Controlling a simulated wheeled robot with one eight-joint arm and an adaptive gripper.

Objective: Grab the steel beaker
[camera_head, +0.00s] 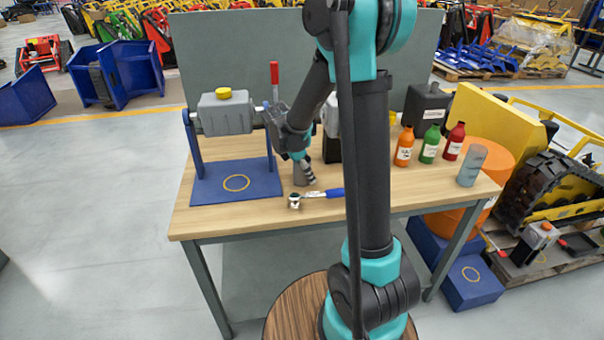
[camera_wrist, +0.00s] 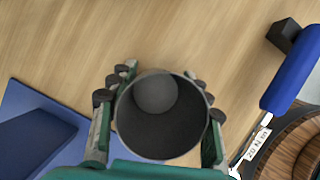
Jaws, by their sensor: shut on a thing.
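The steel beaker (camera_head: 299,177) is a grey, open-topped cup standing upright on the wooden table, beside the blue stand. In the wrist view I look down into the beaker (camera_wrist: 160,135), which appears empty. My gripper (camera_head: 304,166) reaches down to it, and the fingers partly hide it in the head view. In the wrist view my gripper (camera_wrist: 158,90) is shut on the beaker, with fingers against its left and right sides. I cannot tell whether its base touches the table.
A blue-handled ratchet (camera_head: 318,193) lies just in front of the beaker. A blue stand (camera_head: 235,182) with a grey tank (camera_head: 224,115) is at left. Orange (camera_head: 404,148), green (camera_head: 429,146) and red (camera_head: 454,142) bottles and a grey cylinder (camera_head: 471,166) stand at right.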

